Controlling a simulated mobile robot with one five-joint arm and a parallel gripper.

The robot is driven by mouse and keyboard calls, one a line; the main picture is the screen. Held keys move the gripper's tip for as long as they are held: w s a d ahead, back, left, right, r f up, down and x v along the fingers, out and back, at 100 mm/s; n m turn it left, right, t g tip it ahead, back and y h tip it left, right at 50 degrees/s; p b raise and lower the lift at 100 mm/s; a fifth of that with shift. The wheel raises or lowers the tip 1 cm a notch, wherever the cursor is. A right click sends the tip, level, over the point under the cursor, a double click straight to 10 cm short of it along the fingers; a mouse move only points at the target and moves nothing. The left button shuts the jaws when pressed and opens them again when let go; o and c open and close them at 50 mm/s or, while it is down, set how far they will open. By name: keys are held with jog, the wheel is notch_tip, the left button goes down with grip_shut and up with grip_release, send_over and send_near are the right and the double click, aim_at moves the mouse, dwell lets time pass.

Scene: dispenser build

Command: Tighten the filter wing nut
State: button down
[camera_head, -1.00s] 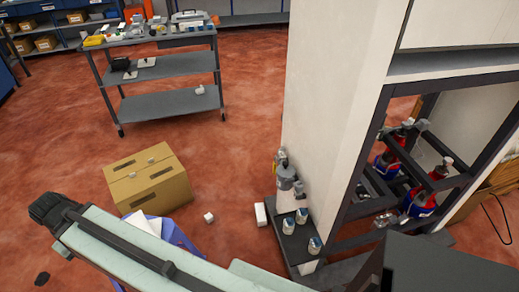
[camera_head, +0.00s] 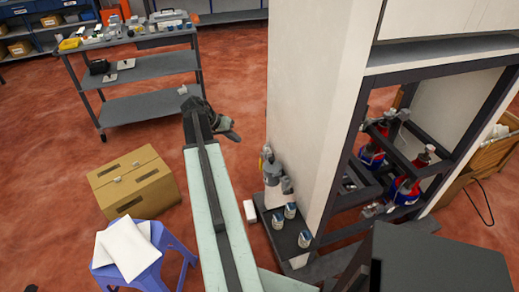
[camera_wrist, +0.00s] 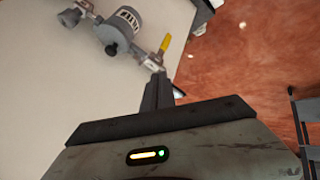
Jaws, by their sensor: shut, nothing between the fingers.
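A grey filter housing with a striped label (camera_wrist: 125,20) is mounted on the pale cabinet side at the top of the wrist view. A dark round knob (camera_wrist: 111,50) sits at its near end; I cannot tell if this is the wing nut. A pipe fitting with a yellow handle (camera_wrist: 164,43) is to its right. In the head view the filter assembly (camera_head: 274,172) hangs low on the cabinet's left side. My gripper (camera_wrist: 158,78) is shut and empty, below and apart from the fittings. In the head view my gripper (camera_head: 235,135) is up and left of the assembly.
The white cabinet (camera_head: 310,110) stands close on the right. Small jars (camera_head: 290,210) stand on a dark ledge at its foot. A cardboard box (camera_head: 135,182), a blue stool (camera_head: 175,245) with white sheets and a grey cart (camera_head: 140,65) are left. Red floor lies between.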

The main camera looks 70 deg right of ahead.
aim_at(266, 154)
jog(key=s+d+f+b, duration=0.5)
jog(key=s+f+b, duration=0.2)
jog(key=s+b, duration=0.1)
jog(key=shift+s+d+f, duration=0.25)
jog(key=shift+s+f, duration=0.15)
